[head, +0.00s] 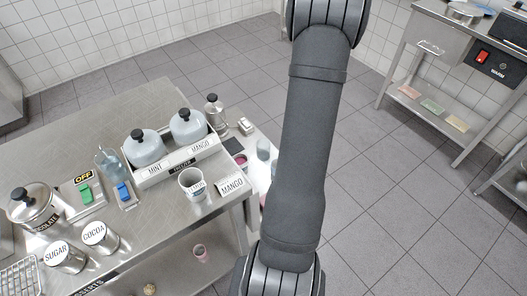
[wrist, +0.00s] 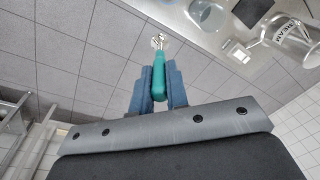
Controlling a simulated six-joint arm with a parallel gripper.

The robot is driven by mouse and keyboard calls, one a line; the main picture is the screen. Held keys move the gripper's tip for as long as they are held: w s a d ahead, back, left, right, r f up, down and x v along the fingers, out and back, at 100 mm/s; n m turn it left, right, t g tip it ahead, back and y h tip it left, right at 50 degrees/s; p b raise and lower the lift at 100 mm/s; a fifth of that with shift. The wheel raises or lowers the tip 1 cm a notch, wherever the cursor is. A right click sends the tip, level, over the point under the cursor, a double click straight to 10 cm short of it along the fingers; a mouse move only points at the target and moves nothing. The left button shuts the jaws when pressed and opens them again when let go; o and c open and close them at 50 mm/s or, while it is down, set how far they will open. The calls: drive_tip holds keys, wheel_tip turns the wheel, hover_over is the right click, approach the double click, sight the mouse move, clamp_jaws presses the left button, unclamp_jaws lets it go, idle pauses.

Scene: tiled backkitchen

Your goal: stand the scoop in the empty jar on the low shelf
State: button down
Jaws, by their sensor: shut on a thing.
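My gripper (wrist: 159,88) shows in the wrist view, its blue fingers shut on the teal handle of the scoop (wrist: 159,76). The scoop's small shiny metal end (wrist: 158,41) points away from the gripper, with floor tiles behind it. A clear glass jar (wrist: 208,16) that looks empty stands on a grey surface at the upper right, apart from the scoop. In the head view a clear jar (head: 263,149) shows beside my arm on a lower level right of the counter; I cannot tell if it is the same one. My gripper is out of sight in the head view.
In the wrist view a container labelled CREAM (wrist: 296,42) and a small white object (wrist: 238,52) are near the glass jar.

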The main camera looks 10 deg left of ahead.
drive_tip(key=w+a+r+h, duration=0.15)
drive_tip(key=a+r, duration=0.25)
drive_tip(key=a, duration=0.9)
wheel_tip(320, 180, down, 12)
drive_tip(key=shift+d+g, duration=0.15)
drive_tip(key=shift+g, duration=0.15)
idle(0.5)
drive_tip(key=c, duration=1.3)
unclamp_jaws()
wheel_tip(320, 180, up, 18)
drive_tip(key=shift+f, duration=0.25)
